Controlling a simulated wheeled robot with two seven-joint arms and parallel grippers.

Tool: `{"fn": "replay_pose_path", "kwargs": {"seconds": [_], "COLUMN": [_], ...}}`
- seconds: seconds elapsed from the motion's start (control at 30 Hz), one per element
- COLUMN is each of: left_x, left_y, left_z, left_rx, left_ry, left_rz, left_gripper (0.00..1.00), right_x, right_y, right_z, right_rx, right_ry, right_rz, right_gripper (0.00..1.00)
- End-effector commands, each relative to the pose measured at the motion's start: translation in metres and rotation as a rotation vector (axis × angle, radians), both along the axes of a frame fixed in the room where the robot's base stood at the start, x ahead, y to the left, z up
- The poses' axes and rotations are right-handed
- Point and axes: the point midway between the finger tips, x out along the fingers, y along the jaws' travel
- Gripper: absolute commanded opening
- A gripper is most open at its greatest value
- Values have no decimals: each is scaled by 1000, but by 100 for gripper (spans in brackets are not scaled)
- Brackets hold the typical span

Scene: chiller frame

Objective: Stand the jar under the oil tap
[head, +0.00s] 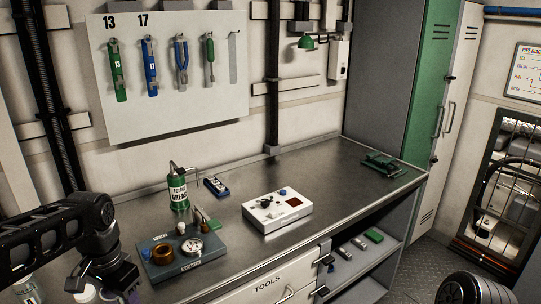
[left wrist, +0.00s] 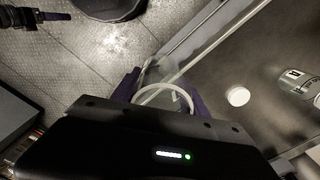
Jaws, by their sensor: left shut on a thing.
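My left gripper (left wrist: 166,97) is shut on a clear jar (left wrist: 158,72) with a pale round rim, seen between its purple fingers in the left wrist view. The jar is held beside the edge of the dark bench top. In the head view my left gripper (head: 100,290) is low at the left, left of the blue-grey tray. Its fingertips and the jar are hard to make out there. I cannot pick out the oil tap in either view. A dark, purple-tipped part at the top left of the wrist view may be my right gripper (left wrist: 45,14); its jaws are unclear.
The steel bench (head: 335,170) holds a green grease can (head: 178,193), a blue-grey tray (head: 170,268) of small parts and a white control box (head: 277,212).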

Motion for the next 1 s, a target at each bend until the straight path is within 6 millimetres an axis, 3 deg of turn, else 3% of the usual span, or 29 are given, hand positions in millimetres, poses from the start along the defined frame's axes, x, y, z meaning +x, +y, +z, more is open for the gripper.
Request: {"fn": "replay_pose_path", "kwargs": {"seconds": [0.17, 0.3, 0.53, 0.7, 1.0], "left_x": [18, 42, 87, 91, 90], "left_y": [-1, -14, -78, -113, -123], "left_z": [-4, -16, -62, -83, -87], "left_rx": [-1, 0, 1, 1, 1], "left_ry": [1, 3, 5, 0, -1], "left_rz": [174, 318, 437, 361, 338], "left_gripper": [12, 12, 12, 12, 12], "right_x": [-1, -1, -1, -1, -1], "right_y": [0, 0, 0, 0, 0], "right_z": [0, 0, 0, 0, 0], "right_rx": [-1, -1, -1, -1, -1], "right_ry": [1, 1, 1, 1, 1], "right_rz": [-1, -1, -1, -1, -1], "right_gripper": [71, 71, 71, 71, 71]}}
